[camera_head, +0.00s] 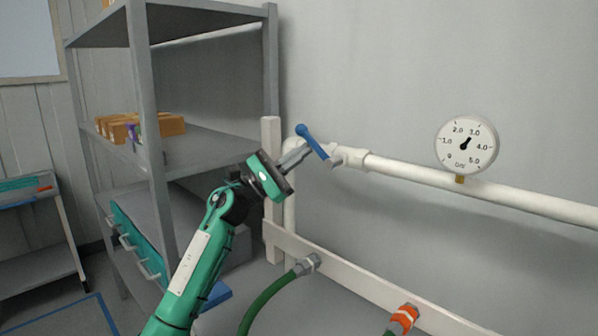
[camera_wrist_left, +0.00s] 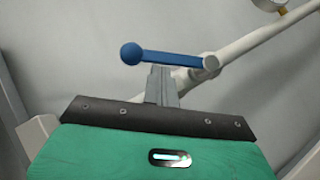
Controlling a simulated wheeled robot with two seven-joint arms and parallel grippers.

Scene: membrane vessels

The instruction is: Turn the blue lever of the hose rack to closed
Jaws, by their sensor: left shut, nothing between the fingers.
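The blue lever (camera_head: 312,143) has a ball end and sits on the white pipe of the hose rack (camera_head: 410,171). In the head view it slants from the ball at upper left down to its pivot at lower right. In the left wrist view the lever (camera_wrist_left: 165,58) lies nearly level, ball to the left, pivot to the right. My left gripper (camera_head: 303,154) is shut and empty, its fingertips right at the lever. In the left wrist view the fingertips (camera_wrist_left: 160,72) meet the lever's middle; I cannot tell whether they touch it. My right gripper is out of view.
A round gauge (camera_head: 466,145) stands on the pipe at the right. A green hose (camera_head: 268,300) and an orange-banded fitting (camera_head: 404,318) are on the lower white rail (camera_head: 360,283). A grey shelf (camera_head: 205,142) with boxes stands at the left, close to my left arm.

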